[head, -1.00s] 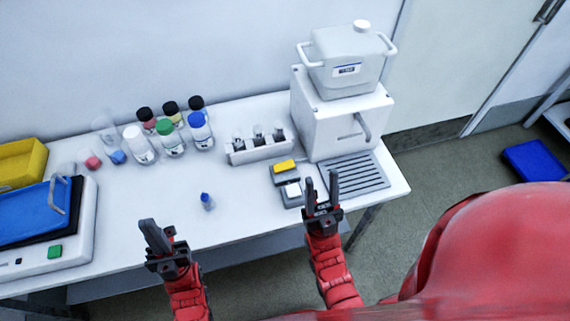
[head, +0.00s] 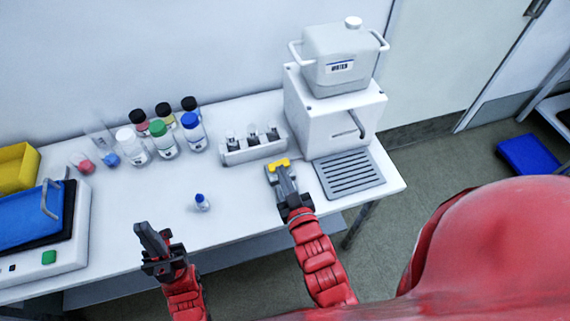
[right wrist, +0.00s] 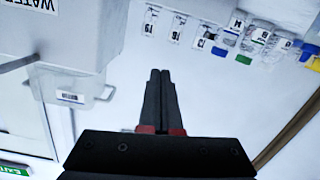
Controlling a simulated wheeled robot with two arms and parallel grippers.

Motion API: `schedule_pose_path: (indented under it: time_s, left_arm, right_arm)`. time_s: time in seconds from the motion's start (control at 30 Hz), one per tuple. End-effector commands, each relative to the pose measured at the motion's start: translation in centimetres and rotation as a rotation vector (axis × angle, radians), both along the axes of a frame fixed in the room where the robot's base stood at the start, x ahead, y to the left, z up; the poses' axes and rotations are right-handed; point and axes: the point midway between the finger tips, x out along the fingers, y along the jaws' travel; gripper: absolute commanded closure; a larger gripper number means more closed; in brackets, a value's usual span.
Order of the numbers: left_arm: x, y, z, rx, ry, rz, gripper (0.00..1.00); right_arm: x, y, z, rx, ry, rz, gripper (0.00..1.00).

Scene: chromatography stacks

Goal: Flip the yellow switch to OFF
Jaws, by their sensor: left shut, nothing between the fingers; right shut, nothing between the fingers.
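The yellow switch (head: 279,163) sits on a small grey base on the bench, in front of the vial rack. My right gripper (head: 282,172) is shut and empty, with its fingertips at the near edge of the yellow switch. The fingers cover part of the switch, so I cannot tell its position or whether they touch it. In the right wrist view the shut fingers (right wrist: 160,75) show and the yellow switch does not. My left gripper (head: 151,235) is shut and empty, near the bench's front edge.
A grey drip tray (head: 349,174) and a white machine (head: 333,118) with a water container (head: 342,60) on top stand right of the switch. The vial rack (head: 253,148) is behind it.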

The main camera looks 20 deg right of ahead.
Motion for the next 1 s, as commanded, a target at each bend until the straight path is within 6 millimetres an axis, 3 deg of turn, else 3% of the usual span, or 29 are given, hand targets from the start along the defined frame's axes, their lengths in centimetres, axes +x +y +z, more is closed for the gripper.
schedule_pose_path:
  time_s: [0.23, 0.67, 0.87, 1.0]
  left_arm:
    - [0.0, 0.0, -0.1, 0.000, 0.000, 0.000, 1.00]
    - [0.0, 0.0, -0.4, 0.000, 0.000, 0.000, 1.00]
    - [0.0, 0.0, -2.7, 0.000, 0.000, 0.000, 1.00]
    - [0.0, 0.0, -3.2, 0.000, 0.000, 0.000, 1.00]
  right_arm:
    - [-1.3, -2.0, -2.5, -0.014, 0.151, -0.055, 1.00]
    - [-1.1, -2.2, -2.8, -0.014, 0.158, -0.061, 1.00]
    - [1.3, -2.3, -3.7, -0.017, 0.151, -0.061, 1.00]
    - [4.0, -2.5, -4.0, -0.017, 0.149, -0.062, 1.00]
